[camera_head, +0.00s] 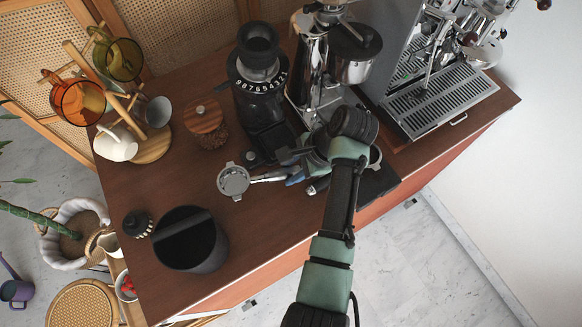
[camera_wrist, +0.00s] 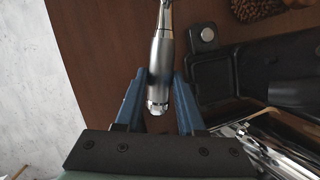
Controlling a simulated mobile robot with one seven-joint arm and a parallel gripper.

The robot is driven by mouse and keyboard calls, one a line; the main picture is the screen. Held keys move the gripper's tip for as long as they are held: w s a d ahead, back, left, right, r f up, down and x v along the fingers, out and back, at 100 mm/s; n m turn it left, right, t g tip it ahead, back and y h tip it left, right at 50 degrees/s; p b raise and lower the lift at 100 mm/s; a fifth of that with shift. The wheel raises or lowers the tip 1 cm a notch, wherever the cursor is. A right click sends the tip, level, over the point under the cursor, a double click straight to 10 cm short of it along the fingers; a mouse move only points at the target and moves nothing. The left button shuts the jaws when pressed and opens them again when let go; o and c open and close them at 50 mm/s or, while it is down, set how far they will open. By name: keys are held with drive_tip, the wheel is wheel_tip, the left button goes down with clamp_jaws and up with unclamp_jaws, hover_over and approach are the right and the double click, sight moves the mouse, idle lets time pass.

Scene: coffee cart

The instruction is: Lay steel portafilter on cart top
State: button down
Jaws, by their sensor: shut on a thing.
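The steel portafilter (camera_head: 234,180) has its round head out to the left of my gripper, over the brown cart top (camera_head: 165,188) in the head view. In the wrist view its grey metal handle (camera_wrist: 161,68) runs up and down between the two blue fingers. My gripper (camera_wrist: 160,92) is shut on this handle; it also shows in the head view (camera_head: 292,178), partly hidden by my arm. The portafilter's head is out of the wrist view. I cannot tell whether the portafilter touches the cart top or is just above it.
A black knock bin (camera_head: 190,240) and a round brush (camera_head: 137,223) stand at the front left. A wooden-lidded jar (camera_head: 205,122), a black grinder (camera_head: 258,85) and a mug tree (camera_head: 150,145) stand behind. The espresso machine (camera_head: 440,100) is at right. Bare wood lies left of the portafilter.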

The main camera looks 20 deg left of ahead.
drive_tip(key=shift+f+b, duration=2.15)
drive_tip(key=shift+b, duration=0.2)
unclamp_jaws()
drive_tip(key=shift+r, duration=0.2)
drive_tip(key=shift+r+p, duration=3.3)
drive_tip(key=shift+p, duration=0.9)
